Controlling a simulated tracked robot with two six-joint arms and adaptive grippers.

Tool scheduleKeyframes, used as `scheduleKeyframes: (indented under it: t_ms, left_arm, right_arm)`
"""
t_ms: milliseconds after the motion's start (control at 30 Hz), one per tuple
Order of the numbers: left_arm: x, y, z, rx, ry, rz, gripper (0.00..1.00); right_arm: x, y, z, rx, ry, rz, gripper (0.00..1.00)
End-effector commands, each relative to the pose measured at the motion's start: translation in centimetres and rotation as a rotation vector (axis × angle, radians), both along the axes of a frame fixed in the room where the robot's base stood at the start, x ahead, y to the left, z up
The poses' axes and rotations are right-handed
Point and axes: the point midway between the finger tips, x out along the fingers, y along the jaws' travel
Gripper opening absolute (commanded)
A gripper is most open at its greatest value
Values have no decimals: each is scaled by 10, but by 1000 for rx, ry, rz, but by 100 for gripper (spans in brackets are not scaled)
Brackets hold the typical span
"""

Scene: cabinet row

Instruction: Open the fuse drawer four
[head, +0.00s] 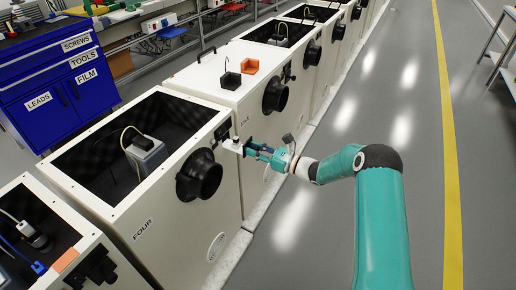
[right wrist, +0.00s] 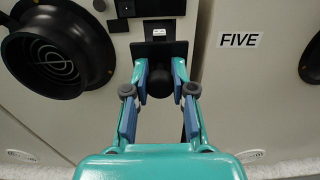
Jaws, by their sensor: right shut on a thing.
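Cabinet four (head: 143,255) is a white box with an open top, a FOUR label and a round black vent (head: 199,175). Near its upper right front corner is the fuse drawer (head: 233,146), small and pale from above. How far the drawer stands out is hard to tell. My left gripper is not in view.
Cabinet five (head: 205,78) adjoins on the far side, with a black and an orange block on top. More cabinets continue the row. A blue tool chest (head: 65,85) stands behind at left.

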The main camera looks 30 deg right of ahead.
Motion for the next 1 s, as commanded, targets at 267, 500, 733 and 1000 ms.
scheduleKeyframes:
  t_ms: [267,500,733,1000]
  left_arm:
    - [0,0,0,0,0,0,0]
    - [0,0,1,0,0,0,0]
    - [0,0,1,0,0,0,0]
    - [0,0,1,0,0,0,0]
  right_arm:
    - [1,-2,1,0,-1,-4,50]
    - [1,-1,0,-1,-1,-2,50]
    - [-16,-12,0,-2,1,-4,50]
    - [-61,-40,0,-1,2,-6,50]
